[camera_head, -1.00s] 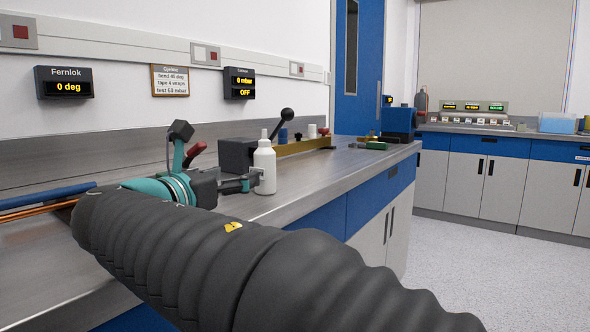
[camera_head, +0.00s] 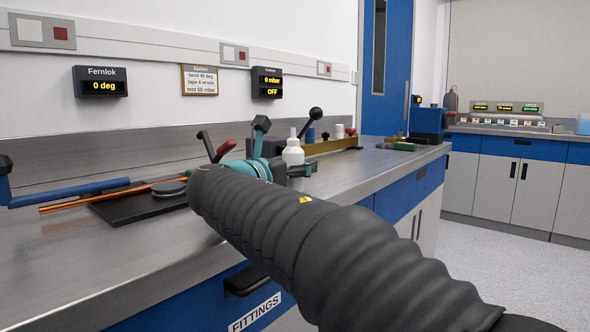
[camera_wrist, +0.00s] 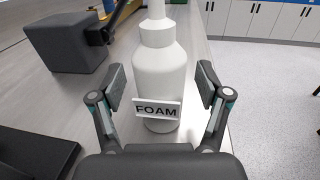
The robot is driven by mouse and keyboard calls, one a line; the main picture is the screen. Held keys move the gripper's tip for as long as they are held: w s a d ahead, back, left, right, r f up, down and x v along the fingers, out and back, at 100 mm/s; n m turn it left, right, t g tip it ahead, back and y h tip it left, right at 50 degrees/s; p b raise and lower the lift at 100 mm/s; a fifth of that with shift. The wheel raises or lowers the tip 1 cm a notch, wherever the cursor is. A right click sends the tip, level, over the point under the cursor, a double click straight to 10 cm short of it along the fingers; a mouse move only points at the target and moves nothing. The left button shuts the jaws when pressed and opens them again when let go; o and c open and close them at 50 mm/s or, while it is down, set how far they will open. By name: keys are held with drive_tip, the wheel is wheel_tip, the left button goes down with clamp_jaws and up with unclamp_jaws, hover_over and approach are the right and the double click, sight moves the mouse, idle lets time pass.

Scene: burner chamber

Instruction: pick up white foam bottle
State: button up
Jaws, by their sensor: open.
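The white foam bottle (camera_wrist: 158,82) stands upright on the steel bench, with a FOAM label facing my wrist camera. My gripper (camera_wrist: 160,90) is open, with one finger on each side of the bottle. A gap shows between each finger pad and the bottle, so it is not gripped.
A dark grey block (camera_wrist: 70,42) with a lever stands left of the bottle. A copper tube (camera_head: 100,196), a blue bar (camera_head: 70,191) and a black plate (camera_head: 125,210) lie on the bench at left. The bench's front edge is close on the right.

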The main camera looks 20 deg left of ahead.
clamp_jaws()
drive_tip(key=shift+r, duration=0.1)
